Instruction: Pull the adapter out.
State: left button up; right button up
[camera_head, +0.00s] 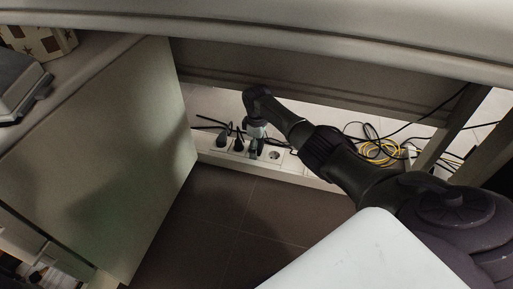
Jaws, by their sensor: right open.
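My right arm reaches in from the right, under the desk. Its gripper (256,152) points down at a white socket strip (304,176) near the floor. The gripper is open, with its fingertips at the strip, between the dark plugs and a bare socket. Two dark plugs, one at the left (222,139) and one closer to the gripper (239,144), sit in the strip with black cables. I cannot tell which piece is the adapter; the fingers hide what is between them. My left gripper is not in view.
An empty round socket (274,155) is right of the gripper. Yellow and black cables (380,151) lie coiled behind my arm. A desk side panel (100,150) stands at the left, and the desk edge (300,40) runs overhead. The dark tiled floor (215,220) in front is clear.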

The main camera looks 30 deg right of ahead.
jog(key=c, duration=1.6)
jog(key=shift+o, duration=0.2)
jog(key=shift+r+p, duration=3)
jog(key=shift+p, duration=0.3)
jog(key=shift+r, duration=0.1)
jog(key=shift+r+p, duration=0.4)
jog(key=shift+p, duration=0.15)
jog(key=shift+r+p, duration=1)
